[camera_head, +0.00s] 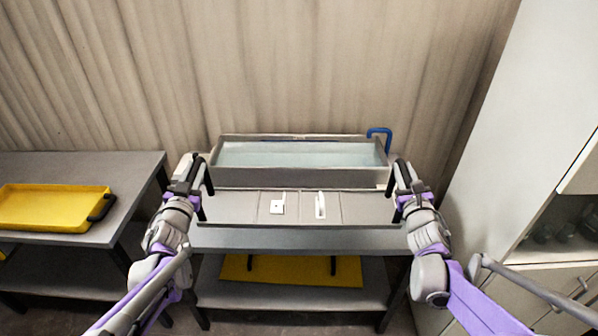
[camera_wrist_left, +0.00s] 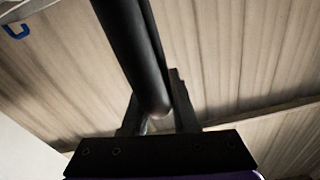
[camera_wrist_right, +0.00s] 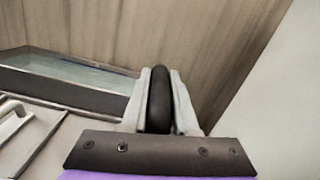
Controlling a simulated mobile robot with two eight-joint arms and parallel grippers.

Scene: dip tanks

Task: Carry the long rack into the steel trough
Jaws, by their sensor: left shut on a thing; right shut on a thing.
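The steel trough (camera_head: 300,178) stands at the back of the middle table, with pale liquid inside. It also shows in the right wrist view (camera_wrist_right: 75,93). The long rack (camera_head: 240,207) is grey and sectioned, with two white pieces in its middle, and lies in front of the trough. I cannot tell whether it touches the table. My left gripper (camera_head: 190,180) is shut on the dark handle (camera_wrist_left: 135,45) at its left end. My right gripper (camera_head: 402,180) is shut on the dark handle (camera_wrist_right: 159,105) at its right end.
A blue hooked pipe (camera_head: 380,133) rises at the trough's right end. A yellow tray (camera_head: 45,207) sits on the left side table (camera_head: 125,165). Another yellow piece (camera_head: 300,270) lies on the shelf below. A pale cabinet (camera_head: 510,150) stands at the right, and a curtain hangs behind.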

